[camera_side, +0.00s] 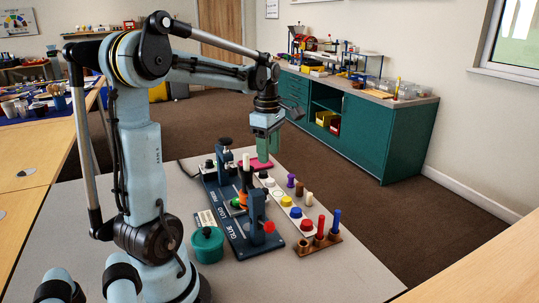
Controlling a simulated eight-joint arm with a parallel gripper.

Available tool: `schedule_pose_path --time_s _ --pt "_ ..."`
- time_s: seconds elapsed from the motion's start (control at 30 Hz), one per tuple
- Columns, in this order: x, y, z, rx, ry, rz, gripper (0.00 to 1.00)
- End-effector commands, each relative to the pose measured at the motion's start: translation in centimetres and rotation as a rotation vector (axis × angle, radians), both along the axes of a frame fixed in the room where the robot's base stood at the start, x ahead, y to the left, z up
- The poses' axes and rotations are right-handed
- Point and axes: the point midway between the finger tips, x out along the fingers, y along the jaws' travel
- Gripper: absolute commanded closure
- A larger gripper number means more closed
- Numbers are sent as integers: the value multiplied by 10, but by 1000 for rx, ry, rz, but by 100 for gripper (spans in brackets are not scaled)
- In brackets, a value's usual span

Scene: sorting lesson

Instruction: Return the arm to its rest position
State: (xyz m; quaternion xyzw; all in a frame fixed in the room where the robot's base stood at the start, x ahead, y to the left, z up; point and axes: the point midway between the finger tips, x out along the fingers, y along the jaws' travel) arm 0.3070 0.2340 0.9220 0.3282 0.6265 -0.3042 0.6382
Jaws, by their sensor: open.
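My arm reaches from the left over the grey table (330,275), bent at its upper joints. My gripper (267,131) hangs at the far end of the table and points down. It is open. A green upright block (269,148) shows just below the fingers, over a pink-red pad (257,164). I cannot tell whether the fingers touch the block. The view is too small to show the gap between the fingers clearly.
A dark blue fixture (232,225) with posts stands under the arm. A green round tin (207,245) sits beside it. A white strip (290,208) holds coloured knobs. A brown rack (319,243) holds red and blue pegs. The table's front right is clear.

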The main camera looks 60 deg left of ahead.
Motion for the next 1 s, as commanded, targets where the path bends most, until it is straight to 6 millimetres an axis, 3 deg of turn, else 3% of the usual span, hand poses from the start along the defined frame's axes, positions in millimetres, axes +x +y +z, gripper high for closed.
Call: schedule_pose_path --time_s 0.27,0.4,0.6,0.8,1.0 --pt "10 -99 5 176 -140 -803 49" --pt "5 -147 1 308 -206 -1238 49" --pt "-8 -203 -11 523 -273 -1780 49" --pt "-16 -230 -20 673 -300 -2067 49" --pt "-18 -234 -22 705 -301 -2123 49"
